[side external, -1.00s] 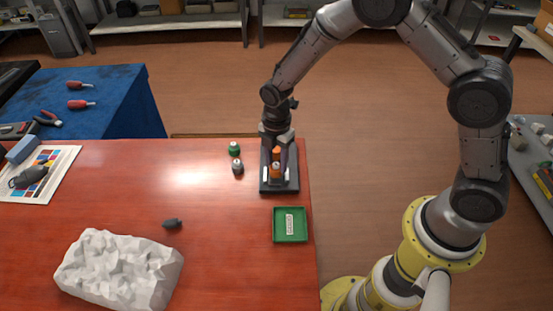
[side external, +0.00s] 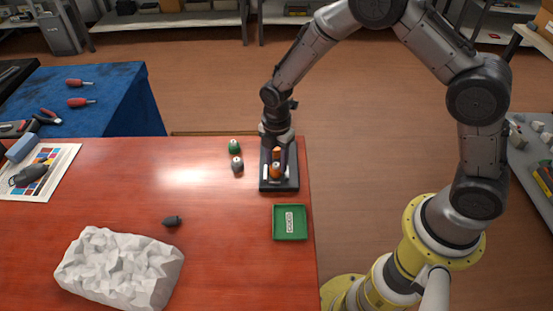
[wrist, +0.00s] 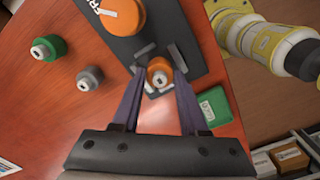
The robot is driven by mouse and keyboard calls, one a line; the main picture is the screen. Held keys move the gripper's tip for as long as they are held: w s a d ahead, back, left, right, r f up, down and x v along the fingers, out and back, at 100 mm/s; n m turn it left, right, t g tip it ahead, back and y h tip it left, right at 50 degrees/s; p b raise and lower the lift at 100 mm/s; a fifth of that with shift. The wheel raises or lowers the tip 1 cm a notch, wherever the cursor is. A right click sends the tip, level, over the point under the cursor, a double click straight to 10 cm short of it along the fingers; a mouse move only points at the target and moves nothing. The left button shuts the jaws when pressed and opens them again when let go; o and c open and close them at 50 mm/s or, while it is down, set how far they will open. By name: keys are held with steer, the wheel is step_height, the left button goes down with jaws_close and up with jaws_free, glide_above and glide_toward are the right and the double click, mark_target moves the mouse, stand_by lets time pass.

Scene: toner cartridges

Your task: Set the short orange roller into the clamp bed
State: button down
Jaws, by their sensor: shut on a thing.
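The short orange roller (wrist: 160,72) stands upright between the fingertips of my gripper (wrist: 160,78) in the wrist view, its pale end with a dark centre facing the camera. In the side view the roller (side external: 275,173) is at the near part of the black clamp bed (side external: 265,186). Grey clamp blocks (wrist: 176,56) sit close beside it in the wrist view. My gripper (side external: 277,160) is shut on the roller, low over the bed. The roller's lower end is hidden, so I cannot tell whether it touches the bed floor.
An orange knob (wrist: 122,15) with a white line is on the bed's far part. A green roller (side external: 235,147) and a grey roller (side external: 237,166) stand left of the bed. A green tray (side external: 290,222) lies in front. A dark piece (side external: 172,221) and white lump (side external: 120,268) are farther left.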

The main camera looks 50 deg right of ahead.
steer(key=shift+f, duration=0.1)
steer(key=shift+c, duration=1.8)
jaws_free()
steer(key=shift+r, duration=2.35)
